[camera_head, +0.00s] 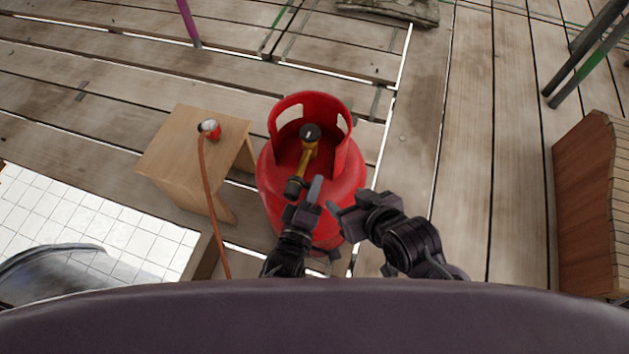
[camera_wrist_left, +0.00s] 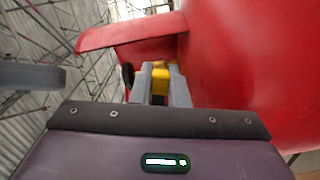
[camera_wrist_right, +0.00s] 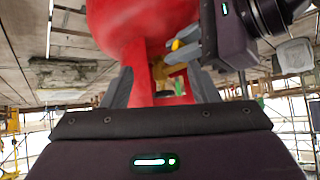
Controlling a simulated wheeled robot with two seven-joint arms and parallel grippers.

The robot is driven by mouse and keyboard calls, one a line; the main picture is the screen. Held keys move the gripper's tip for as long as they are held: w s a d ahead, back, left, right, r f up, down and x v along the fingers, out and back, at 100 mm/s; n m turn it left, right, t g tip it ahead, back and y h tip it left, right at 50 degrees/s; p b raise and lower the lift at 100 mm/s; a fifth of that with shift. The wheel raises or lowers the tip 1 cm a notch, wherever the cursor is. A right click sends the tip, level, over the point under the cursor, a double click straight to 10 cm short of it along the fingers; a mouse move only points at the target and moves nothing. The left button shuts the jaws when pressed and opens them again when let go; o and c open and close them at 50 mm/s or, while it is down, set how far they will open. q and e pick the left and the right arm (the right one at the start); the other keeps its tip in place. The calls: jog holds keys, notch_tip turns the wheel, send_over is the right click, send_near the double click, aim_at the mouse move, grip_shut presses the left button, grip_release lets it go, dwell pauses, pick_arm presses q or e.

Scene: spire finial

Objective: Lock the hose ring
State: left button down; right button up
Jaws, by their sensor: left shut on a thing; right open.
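A red gas cylinder (camera_head: 268,190) with a tall cut-out collar stands upright near the centre of the head view. Inside the collar is a yellow fitting (camera_head: 307,158) with a round black knob (camera_head: 310,132). My left gripper (camera_head: 305,188) is at the near side of the cylinder, shut on the yellow fitting, which also shows between its fingers in the left wrist view (camera_wrist_left: 160,78). My right gripper (camera_head: 342,205) is open and empty, just right of the left one. An orange hose (camera_head: 208,190) runs down from a red end piece (camera_head: 209,128). I cannot make out a separate ring.
The red end piece sits on a small wooden stool (camera_head: 180,150) left of the cylinder. White tiles (camera_head: 110,225) lie at lower left. A wooden box (camera_head: 585,190) stands at far right. The plank floor right of the cylinder is clear.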

pick_arm(q)
jog(key=shift+f+m+p, duration=0.2)
jog(key=shift+m+p, duration=0.1)
jog(key=shift+m, duration=0.4)
jog(key=shift+w+a+f+m+p, duration=0.15)
jog(key=shift+f+m+p, duration=0.1)
jog(key=shift+m, duration=0.45)
jog(key=shift+s+a+f+m+p, duration=0.15)
jog(key=shift+f+m+p, duration=0.1)
jog(key=shift+m, duration=0.45)
pick_arm(e)
jog(key=s+d+f+g+h, duration=0.1)
jog(key=s+d+f+g, duration=0.1)
jog(key=s, duration=0.3)
jog(key=shift+d+f+g+h, duration=0.3)
jog(key=shift+f+g, duration=0.5)
jog(key=shift+f, duration=0.1)
pick_arm(q)
jog(key=shift+w, duration=0.1)
pick_arm(e)
jog(key=shift+s, duration=0.1)
pick_arm(q)
jog(key=c, duration=1.4)
grip_release()
jog(key=shift+a+f, duration=0.1)
jog(key=shift+a, duration=0.05)
